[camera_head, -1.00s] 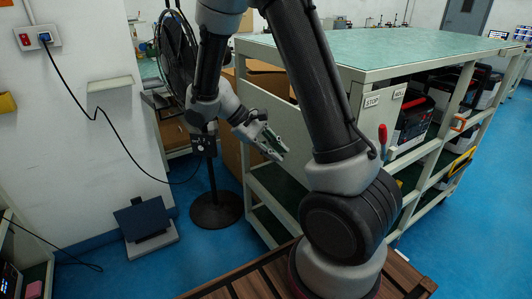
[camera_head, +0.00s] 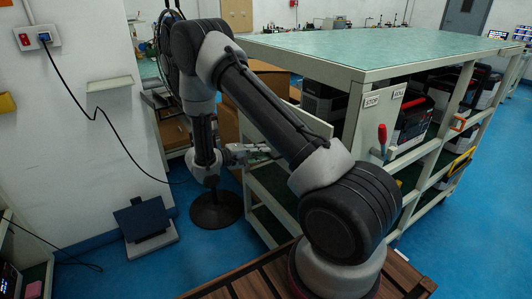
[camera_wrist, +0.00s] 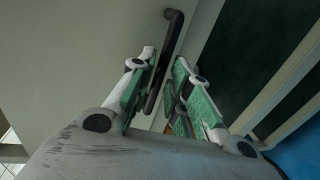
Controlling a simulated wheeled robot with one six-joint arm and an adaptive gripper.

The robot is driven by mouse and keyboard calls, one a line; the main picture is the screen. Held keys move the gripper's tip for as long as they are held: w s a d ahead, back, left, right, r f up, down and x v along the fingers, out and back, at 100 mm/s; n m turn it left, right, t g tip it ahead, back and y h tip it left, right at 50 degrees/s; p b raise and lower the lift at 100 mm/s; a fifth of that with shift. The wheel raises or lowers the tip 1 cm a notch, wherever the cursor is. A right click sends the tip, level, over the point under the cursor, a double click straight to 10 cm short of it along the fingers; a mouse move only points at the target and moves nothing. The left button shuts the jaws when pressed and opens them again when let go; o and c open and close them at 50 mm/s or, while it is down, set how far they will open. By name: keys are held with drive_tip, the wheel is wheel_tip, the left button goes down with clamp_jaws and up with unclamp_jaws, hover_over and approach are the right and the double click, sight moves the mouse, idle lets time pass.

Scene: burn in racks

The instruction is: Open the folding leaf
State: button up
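The folding leaf (camera_head: 270,121) is a plain pale panel at the near left end of the rack. In the wrist view the pale panel (camera_wrist: 95,50) fills the upper left, with a dark bar handle (camera_wrist: 171,45) on it. My gripper (camera_head: 262,150) is at the leaf, pointing right, partly hidden by my arm in the head view. In the wrist view its green-padded fingers (camera_wrist: 163,82) are apart. The handle's lower end shows between them, close to the left finger; I cannot tell whether they touch.
The rack (camera_head: 360,75) has a green top, open shelves with boxed units (camera_head: 412,125), and a red-handled lever (camera_head: 382,135) at its front corner. A black fan (camera_head: 214,210) stands behind my arm.

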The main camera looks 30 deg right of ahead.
drive_tip(key=shift+d+f, duration=0.25)
drive_tip(key=shift+d, duration=0.9)
drive_tip(key=shift+c, duration=0.4)
clamp_jaws()
